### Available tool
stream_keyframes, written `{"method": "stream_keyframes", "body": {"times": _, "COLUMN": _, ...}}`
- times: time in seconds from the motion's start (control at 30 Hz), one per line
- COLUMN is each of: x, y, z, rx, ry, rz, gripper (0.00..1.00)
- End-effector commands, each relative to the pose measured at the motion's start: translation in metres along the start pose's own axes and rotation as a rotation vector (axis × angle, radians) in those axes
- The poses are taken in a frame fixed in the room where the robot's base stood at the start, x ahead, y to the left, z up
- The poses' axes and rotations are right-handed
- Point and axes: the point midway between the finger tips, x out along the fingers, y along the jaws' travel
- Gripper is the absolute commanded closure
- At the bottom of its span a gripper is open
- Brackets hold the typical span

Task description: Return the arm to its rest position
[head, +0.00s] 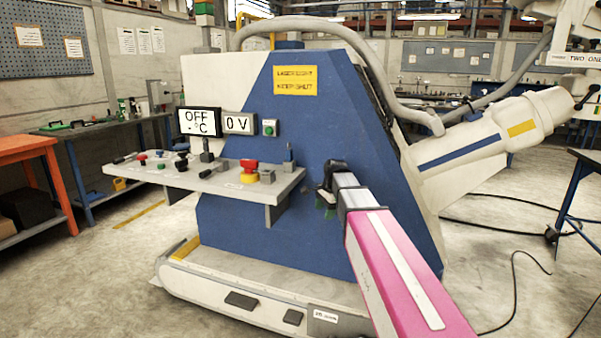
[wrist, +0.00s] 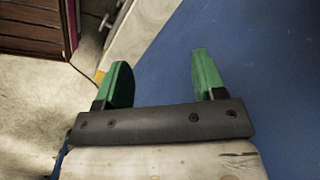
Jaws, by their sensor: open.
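My arm reaches forward from the lower right in the head view, with its pink and white link in front of the blue and white machine (head: 262,125). My gripper (head: 327,203) is at the far end of the arm, in front of the machine's blue side and right of its control shelf. Its green fingers are small and partly hidden there. In the wrist view, the two green fingers of my gripper (wrist: 163,78) stand wide apart with nothing between them. The machine's blue panel (wrist: 265,75) fills the right behind them. I cannot tell the gap to the panel.
The control shelf (head: 150,175) juts out left of my gripper, with knobs, levers and a red button (head: 249,166). A screen (head: 199,122) reads OFF. A white tube (head: 480,140) slants out at the right. An orange bench (head: 30,147) stands at the left. Cables cross the right floor.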

Motion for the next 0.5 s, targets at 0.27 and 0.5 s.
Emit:
{"method": "stream_keyframes", "body": {"times": 0.27, "x": 0.083, "y": 0.112, "z": -0.007, "rx": -0.386, "ry": 0.036, "rz": 0.077, "gripper": 0.36}}
{"method": "stream_keyframes", "body": {"times": 0.5, "x": 0.134, "y": 0.204, "z": -0.005, "rx": -0.733, "ry": 0.040, "rz": 0.153, "gripper": 0.36}}
